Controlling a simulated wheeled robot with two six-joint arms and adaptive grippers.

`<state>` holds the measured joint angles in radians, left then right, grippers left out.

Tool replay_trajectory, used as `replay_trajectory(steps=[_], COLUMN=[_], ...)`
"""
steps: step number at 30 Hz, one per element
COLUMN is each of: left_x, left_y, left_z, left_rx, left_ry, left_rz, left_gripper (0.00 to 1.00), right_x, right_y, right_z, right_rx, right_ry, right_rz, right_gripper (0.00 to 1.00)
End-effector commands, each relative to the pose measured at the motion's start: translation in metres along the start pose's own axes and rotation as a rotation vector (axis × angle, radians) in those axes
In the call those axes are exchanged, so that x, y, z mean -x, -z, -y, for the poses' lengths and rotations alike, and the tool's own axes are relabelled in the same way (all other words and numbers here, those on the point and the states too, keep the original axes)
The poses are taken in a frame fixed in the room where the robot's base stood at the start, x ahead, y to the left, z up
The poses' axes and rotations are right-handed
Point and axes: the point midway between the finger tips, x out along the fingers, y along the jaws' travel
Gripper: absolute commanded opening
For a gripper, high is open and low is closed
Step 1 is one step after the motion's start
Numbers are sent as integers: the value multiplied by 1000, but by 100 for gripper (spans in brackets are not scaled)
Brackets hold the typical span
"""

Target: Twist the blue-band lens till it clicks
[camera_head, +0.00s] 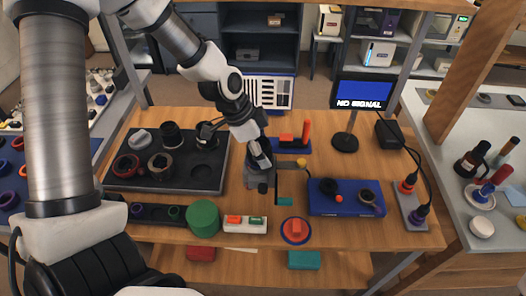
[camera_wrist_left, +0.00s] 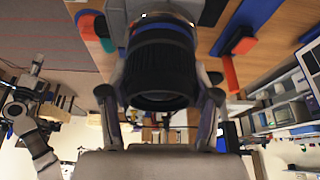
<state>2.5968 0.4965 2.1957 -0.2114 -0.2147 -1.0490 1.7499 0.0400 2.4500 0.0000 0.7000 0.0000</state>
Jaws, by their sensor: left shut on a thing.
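My left gripper (camera_head: 262,163) reaches down at the middle of the wooden bench, beside a small grey fixture (camera_head: 256,180). In the left wrist view, the gripper (camera_wrist_left: 160,97) is shut on a dark, ribbed lens barrel (camera_wrist_left: 160,68), one finger on each side. A blue band shows behind the ribbed ring, so this looks like the blue-band lens. In the head view the gripper largely hides the lens, and I cannot tell how it sits in the fixture. My right gripper is not seen in the head view.
A black tray (camera_head: 190,182) with several lens parts lies left. A blue tray (camera_head: 318,207) is right. A monitor (camera_head: 363,93) reading "NO SIGNAL" stands behind.

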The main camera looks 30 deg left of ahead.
Motion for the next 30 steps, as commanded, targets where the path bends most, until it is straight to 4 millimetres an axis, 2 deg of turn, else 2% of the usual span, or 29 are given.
replay_trajectory(steps=[8, 13, 15, 17, 26, 27, 29, 30], left_x=[0, -2, -2, -2, 0, 0, 0, 0], left_y=[0, -1, 0, 0, 0, 0, 0, 0], left_z=[0, 1, 1, 0, -1, -1, -1, -1], left_rx=[-1, -38, -62, -79, -98, -98, -98, -97], left_ry=[0, -13, -22, -30, -42, -42, -42, -41], left_rz=[0, 0, -1, 0, 0, 0, 0, 0], left_gripper=[17, 17, 3, 0, 0, 68, 89, 90], right_x=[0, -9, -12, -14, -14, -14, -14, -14], right_y=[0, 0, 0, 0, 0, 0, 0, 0], right_z=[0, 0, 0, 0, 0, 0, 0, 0], right_rx=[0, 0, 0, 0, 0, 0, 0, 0], right_ry=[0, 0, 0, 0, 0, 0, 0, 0], right_rz=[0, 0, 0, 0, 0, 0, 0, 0], right_gripper=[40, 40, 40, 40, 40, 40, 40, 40])
